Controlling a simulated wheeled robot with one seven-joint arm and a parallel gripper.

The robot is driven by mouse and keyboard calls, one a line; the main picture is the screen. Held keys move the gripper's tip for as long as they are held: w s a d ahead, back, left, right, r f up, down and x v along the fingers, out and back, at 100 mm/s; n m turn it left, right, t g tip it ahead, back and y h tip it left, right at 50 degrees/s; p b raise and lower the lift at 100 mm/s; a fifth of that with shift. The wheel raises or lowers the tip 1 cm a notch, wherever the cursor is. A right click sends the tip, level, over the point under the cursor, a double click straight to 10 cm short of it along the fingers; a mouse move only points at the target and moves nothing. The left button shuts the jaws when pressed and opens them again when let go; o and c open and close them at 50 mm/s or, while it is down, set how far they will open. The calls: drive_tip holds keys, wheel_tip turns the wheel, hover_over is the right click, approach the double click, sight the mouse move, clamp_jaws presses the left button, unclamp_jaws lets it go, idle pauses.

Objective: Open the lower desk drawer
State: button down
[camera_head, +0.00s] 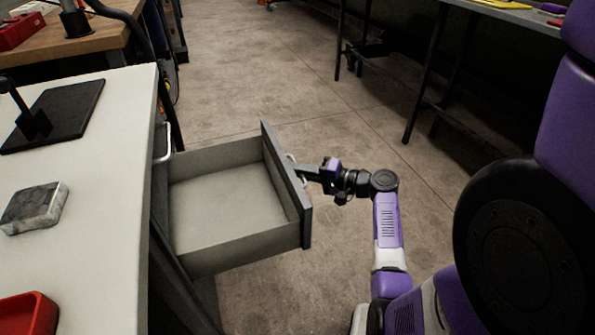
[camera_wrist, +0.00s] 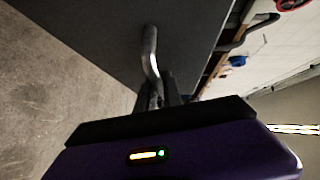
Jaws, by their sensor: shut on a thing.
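The lower desk drawer (camera_head: 222,190) is pulled far out from the white-topped desk, and its inside is empty. Its dark front panel (camera_head: 286,186) faces right, toward my arm. My gripper (camera_head: 303,173) is at the outer side of this panel, shut on the drawer handle. In the wrist view the curved metal handle (camera_wrist: 150,52) runs down from the dark drawer front (camera_wrist: 110,28) to between my gripper's fingers (camera_wrist: 158,95). The fingers hide the handle's lower part.
The desk top (camera_head: 105,215) holds a grey block (camera_head: 34,207), a black stand (camera_head: 55,118) and a red tray (camera_head: 27,314). An upper drawer handle (camera_head: 163,143) shows at the desk side. A wooden bench is at top left, and a metal-legged table (camera_head: 430,70) at top right. Floor (camera_head: 250,70) between is clear.

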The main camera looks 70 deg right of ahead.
drive_tip(key=c, duration=1.8)
unclamp_jaws()
drive_tip(key=shift+o, duration=0.2)
drive_tip(key=shift+s, duration=0.1)
drive_tip(key=s+a+r+p, duration=0.1)
drive_tip(key=s+p, duration=0.1)
drive_tip(key=s, duration=0.5)
drive_tip(key=shift+s, duration=0.25)
